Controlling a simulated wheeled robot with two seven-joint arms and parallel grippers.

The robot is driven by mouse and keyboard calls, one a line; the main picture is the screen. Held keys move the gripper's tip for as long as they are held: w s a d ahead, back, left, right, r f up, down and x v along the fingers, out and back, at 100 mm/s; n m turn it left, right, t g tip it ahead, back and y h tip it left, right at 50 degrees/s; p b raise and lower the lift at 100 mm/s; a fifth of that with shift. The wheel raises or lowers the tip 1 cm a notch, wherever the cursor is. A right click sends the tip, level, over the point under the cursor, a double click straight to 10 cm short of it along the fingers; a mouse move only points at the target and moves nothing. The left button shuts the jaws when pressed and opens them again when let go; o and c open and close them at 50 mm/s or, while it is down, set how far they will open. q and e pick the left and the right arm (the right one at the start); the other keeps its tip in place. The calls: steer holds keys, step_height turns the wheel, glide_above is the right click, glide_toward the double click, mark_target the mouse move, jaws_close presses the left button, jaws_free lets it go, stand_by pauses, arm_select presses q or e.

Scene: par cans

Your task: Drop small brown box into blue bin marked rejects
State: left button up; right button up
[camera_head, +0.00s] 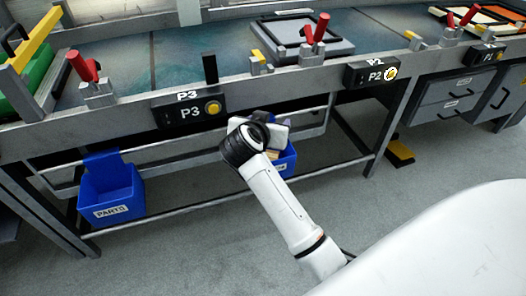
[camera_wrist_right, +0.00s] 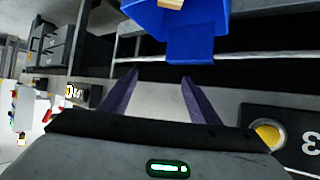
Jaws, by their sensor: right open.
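My right gripper (camera_wrist_right: 159,80) is open, with nothing between its two fingers in the right wrist view. In the head view my right wrist and gripper (camera_head: 275,131) are above a blue bin (camera_head: 287,163) under the bench and partly cover it. The same bin (camera_wrist_right: 191,48) is at the top of the right wrist view, beyond the fingertips. A small brown box (camera_wrist_right: 171,4) shows at the top edge there, apparently inside the bin and cut off by the frame. A tan patch of it shows in the head view (camera_head: 272,154). The bin's label is hidden. My left gripper is not in view.
Another blue bin (camera_head: 111,191), labelled PARTS, hangs at the left under the bench. The bench's front rail (camera_head: 130,104) carries the P3 (camera_head: 190,110) and P2 (camera_head: 371,74) button boxes. Grey floor in front is clear. A yellow and black object (camera_head: 400,152) lies under the bench.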

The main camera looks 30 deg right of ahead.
arm_select(q)
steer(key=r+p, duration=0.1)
steer(key=p, duration=0.2)
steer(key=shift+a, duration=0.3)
arm_select(e)
step_height(320, 180, up, 8)
steer(key=shift+r, duration=0.25)
